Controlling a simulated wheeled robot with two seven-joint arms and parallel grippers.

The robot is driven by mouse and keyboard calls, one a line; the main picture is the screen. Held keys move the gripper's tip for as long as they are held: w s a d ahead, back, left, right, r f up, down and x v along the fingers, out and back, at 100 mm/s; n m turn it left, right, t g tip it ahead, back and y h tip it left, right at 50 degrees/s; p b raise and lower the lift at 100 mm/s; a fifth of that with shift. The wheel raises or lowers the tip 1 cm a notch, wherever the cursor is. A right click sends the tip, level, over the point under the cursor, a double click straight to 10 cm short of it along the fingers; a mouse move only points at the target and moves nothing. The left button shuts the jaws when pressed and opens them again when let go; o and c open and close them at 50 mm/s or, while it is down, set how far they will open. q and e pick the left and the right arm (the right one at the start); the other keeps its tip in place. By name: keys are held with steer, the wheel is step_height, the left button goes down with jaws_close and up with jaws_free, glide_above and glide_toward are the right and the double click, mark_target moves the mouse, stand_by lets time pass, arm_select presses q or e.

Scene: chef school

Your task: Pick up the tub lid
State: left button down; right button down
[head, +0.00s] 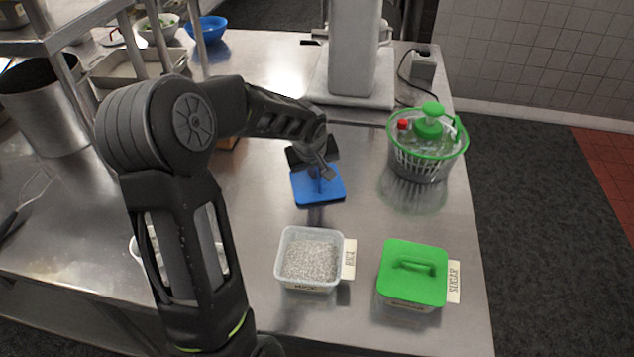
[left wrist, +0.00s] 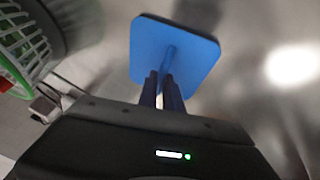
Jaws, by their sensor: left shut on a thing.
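The blue tub lid (head: 319,190) is a flat square with a raised handle, behind the open rice tub in the head view. It also shows in the left wrist view (left wrist: 188,55), straight ahead of the fingers. My left gripper (head: 322,172) is over the lid and shut on its handle. In the left wrist view the two fingers (left wrist: 162,92) close on the handle. I cannot tell whether the lid touches the counter. The rice tub (head: 310,262) stands open, full of pale grains. My right gripper is not in view.
A sugar tub with a green lid (head: 413,272) stands right of the rice tub. A salad spinner (head: 428,145) stands at the right edge, and a white appliance (head: 352,60) behind. A steel pot (head: 45,108) and shelf are at left. The counter between lid and tubs is clear.

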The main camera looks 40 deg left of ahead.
mark_target(317, 173)
arm_select(q)
steer(key=shift+r, duration=0.1)
stand_by(0.8)
step_height(317, 173, up, 10)
steer(key=b, duration=0.1)
steer(key=shift+b, duration=0.3)
stand_by(0.7)
